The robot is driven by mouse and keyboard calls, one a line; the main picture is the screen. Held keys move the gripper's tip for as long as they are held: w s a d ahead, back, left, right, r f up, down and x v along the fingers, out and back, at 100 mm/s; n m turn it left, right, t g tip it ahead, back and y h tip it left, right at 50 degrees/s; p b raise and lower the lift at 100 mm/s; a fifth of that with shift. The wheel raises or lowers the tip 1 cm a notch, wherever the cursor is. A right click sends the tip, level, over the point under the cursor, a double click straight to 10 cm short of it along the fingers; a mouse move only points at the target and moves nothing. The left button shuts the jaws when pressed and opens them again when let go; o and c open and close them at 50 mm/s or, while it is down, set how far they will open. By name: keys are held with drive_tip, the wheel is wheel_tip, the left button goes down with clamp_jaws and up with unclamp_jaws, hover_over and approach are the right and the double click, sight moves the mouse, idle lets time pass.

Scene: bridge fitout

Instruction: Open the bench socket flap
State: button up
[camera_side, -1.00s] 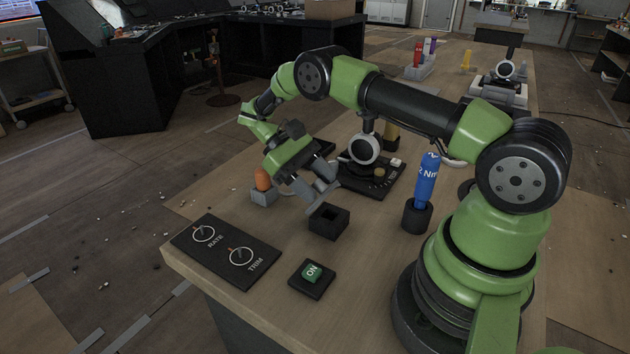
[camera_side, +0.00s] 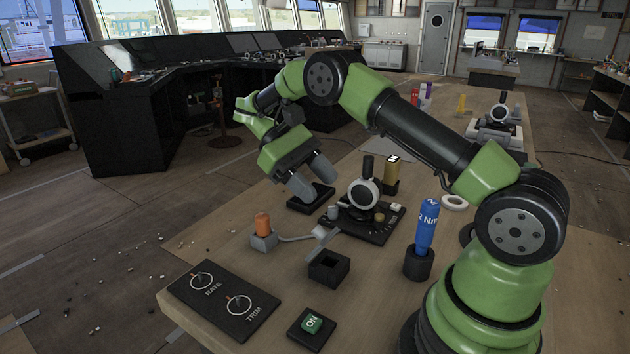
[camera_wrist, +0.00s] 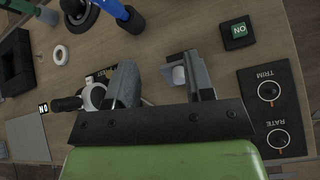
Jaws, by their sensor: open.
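The bench socket, a small black box (camera_side: 328,268), sits on the bench with its dark top opening showing. A small grey flap (camera_side: 322,235) stands tilted up at its back edge, apart from my gripper. My gripper (camera_side: 313,182) is open and empty, above and behind the box in the side view. In the wrist view my gripper (camera_wrist: 162,85) has its two grey fingers spread. A pale grey piece, seemingly the flap (camera_wrist: 178,75), shows between them, near the right finger. The wrist view partly hides the box behind that finger.
An orange-topped part in a grey holder (camera_side: 263,236) stands left of the box, with a thin grey piece beside it. A RATE/TRIM panel (camera_side: 222,304), green ON button (camera_side: 311,324), blue cylinder in a black cup (camera_side: 426,226) and dial unit (camera_side: 362,194) stand around.

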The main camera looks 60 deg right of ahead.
drive_tip(key=w+d+n+t+y, duration=0.1)
drive_tip(key=w+n+t+y, duration=0.1)
drive_tip(key=w+n+t, duration=0.3)
drive_tip(key=shift+m+t, duration=0.4)
drive_tip(key=x, duration=1)
drive_tip(key=shift+s+d+f, duration=0.15)
drive_tip(key=shift+s+d, duration=0.15)
drive_tip(key=shift+s, duration=0.1)
clamp_jaws()
